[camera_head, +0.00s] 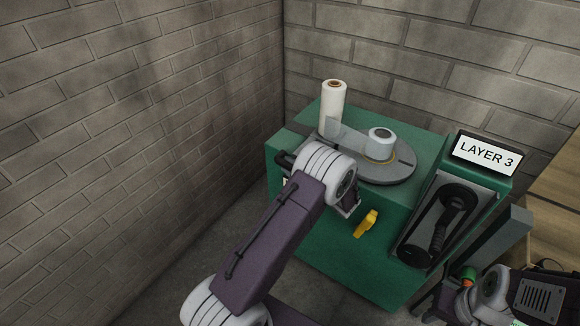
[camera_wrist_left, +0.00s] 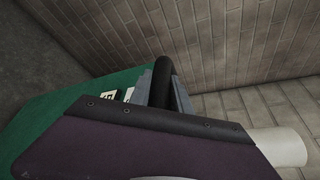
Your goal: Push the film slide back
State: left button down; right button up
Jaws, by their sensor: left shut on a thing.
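The green machine (camera_head: 385,248) stands in the corner, with a black handle (camera_head: 283,160) sticking out at its left end; I take this to be the film slide's handle. My left arm reaches over to that end, and its white wrist joint hides the fingers in the head view. In the left wrist view, the grey fingers of my left gripper (camera_wrist_left: 163,90) stand on both sides of the black handle (camera_wrist_left: 163,70) and are shut on it. The film slide's body is hidden.
A white film roll (camera_head: 333,105) and a grey turntable (camera_head: 395,172) with a white-topped hub sit on the machine. A yellow knob (camera_head: 366,223) is on its front. A black handset (camera_head: 440,225) lies in a tray below the "LAYER 3" sign (camera_head: 485,153). Brick walls close in left and behind.

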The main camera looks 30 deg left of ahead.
aim_at(282, 166)
pick_arm(q)
jog(key=shift+a+f, duration=0.1)
dwell(0.6)
jog(key=a+b, duration=0.2)
jog(key=a, duration=0.7)
jog(key=shift+w+b, duration=0.35)
jog(key=shift+b, duration=0.05)
jog(key=shift+r, duration=0.2)
jog(key=c, duration=1.3)
grip_release()
jog(key=shift+o, duration=0.5)
jog(key=shift+a+f, duration=0.15)
jog(key=shift+a, duration=0.05)
jog(key=v, duration=0.9)
